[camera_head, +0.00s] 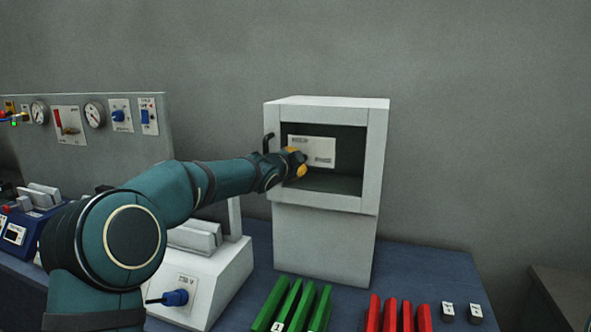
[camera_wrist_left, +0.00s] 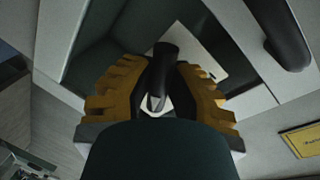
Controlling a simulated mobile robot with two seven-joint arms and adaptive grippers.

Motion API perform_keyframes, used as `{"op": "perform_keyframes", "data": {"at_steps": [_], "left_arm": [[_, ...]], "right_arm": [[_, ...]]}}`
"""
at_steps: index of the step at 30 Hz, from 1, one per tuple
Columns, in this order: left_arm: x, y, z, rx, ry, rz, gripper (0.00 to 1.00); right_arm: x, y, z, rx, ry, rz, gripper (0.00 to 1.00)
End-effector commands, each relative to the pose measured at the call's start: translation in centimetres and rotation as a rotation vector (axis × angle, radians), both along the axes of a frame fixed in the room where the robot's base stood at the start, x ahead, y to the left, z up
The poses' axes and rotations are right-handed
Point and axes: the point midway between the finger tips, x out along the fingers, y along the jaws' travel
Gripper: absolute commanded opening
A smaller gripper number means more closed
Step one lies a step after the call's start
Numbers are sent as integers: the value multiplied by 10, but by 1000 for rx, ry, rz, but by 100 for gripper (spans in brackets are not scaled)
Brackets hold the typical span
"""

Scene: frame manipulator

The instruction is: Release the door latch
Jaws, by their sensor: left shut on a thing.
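A white cabinet (camera_head: 325,240) stands on the bench with a recessed dark opening in its front. A pale labelled plate (camera_head: 318,146) sits inside the opening. My left gripper (camera_head: 297,163) is at the left part of this opening, in front of the plate. In the left wrist view its yellow fingers (camera_wrist_left: 160,92) are shut on a dark rounded lever (camera_wrist_left: 163,68), which looks like the latch. The gripper hides this lever in the head view. A black curved handle (camera_head: 268,142) is at the cabinet's left edge; it also shows in the left wrist view (camera_wrist_left: 287,38). My right gripper is not in view.
Several green blocks (camera_head: 283,305) and red blocks (camera_head: 389,313) stand at the bench's front. A white box with a blue plug (camera_head: 176,297) is below my left arm. A gauge panel (camera_head: 100,145) stands at left.

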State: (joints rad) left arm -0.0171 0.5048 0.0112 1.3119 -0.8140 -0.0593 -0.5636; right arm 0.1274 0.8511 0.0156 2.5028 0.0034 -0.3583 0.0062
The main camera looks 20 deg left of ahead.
Motion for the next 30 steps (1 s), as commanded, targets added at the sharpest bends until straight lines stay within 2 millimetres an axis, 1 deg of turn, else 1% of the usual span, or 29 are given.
{"op": "perform_keyframes", "data": {"at_steps": [1,3,9,15,21,30], "left_arm": [[0,-1,0,44,-6,0,0],[0,-1,0,110,-11,0,0],[0,-1,0,284,-15,0,0],[0,-1,0,421,-20,0,0],[0,-1,1,513,-24,1,0],[0,0,2,567,-25,1,0]], "right_arm": [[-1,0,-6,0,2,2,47],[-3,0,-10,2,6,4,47],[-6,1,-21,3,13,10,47],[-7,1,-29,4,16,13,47],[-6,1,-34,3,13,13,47],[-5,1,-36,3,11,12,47]]}}
